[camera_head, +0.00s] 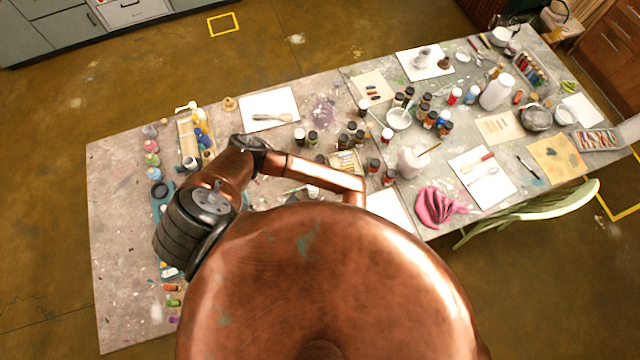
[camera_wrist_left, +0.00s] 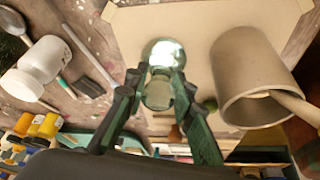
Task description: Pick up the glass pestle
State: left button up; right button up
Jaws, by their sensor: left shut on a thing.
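In the left wrist view a clear glass pestle (camera_wrist_left: 163,54) stands out in front of a beige sheet (camera_wrist_left: 205,20). Its rounded end catches a bright highlight. My left gripper (camera_wrist_left: 159,84) is shut on it, with a dark green finger on each side of its narrower part. Whether the pestle touches the surface is not clear. In the head view my copper body hides the left gripper and the pestle; only the arm shows, bending over the table. My right gripper is in neither view.
A beige cup (camera_wrist_left: 245,85) with a wooden handle in it is close right of the pestle. A white jar (camera_wrist_left: 38,68) is at the left. In the head view the long table (camera_head: 120,220) is crowded with bottles, and white sheets (camera_head: 268,100) lie among them.

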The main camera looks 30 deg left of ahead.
pick_arm(q)
grip_shut()
